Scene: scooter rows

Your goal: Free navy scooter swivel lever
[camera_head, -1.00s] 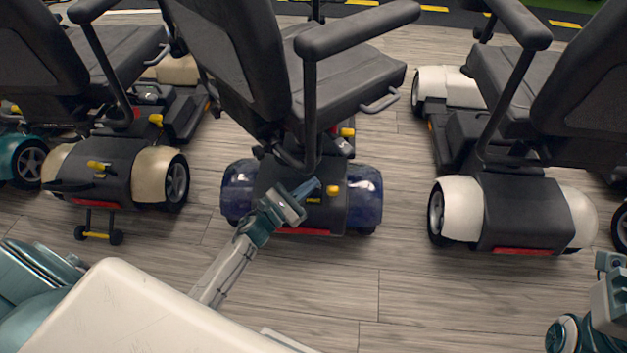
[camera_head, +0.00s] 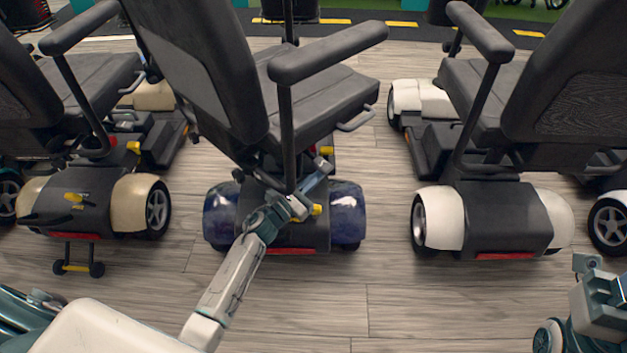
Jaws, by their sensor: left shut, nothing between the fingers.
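The navy scooter (camera_head: 347,212) stands in the middle, its rear toward me, with dark blue wheel covers, a black rear body and a black seat (camera_head: 318,100) turned at an angle. A yellow lever (camera_head: 326,151) shows below the seat's edge, and another yellow part (camera_head: 317,210) sits on the rear body. My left gripper (camera_head: 318,176) is shut and empty, reaching over the rear body just under the seat, close to the yellow lever. I cannot tell whether it touches it. My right gripper (camera_head: 587,264) is at the lower right edge, its fingers not clear.
A beige scooter (camera_head: 141,203) stands to the left and a white scooter (camera_head: 438,217) to the right, both with black seats. The navy scooter's armrest (camera_head: 329,52) overhangs above my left gripper. Wooden floor (camera_head: 330,300) is clear in front.

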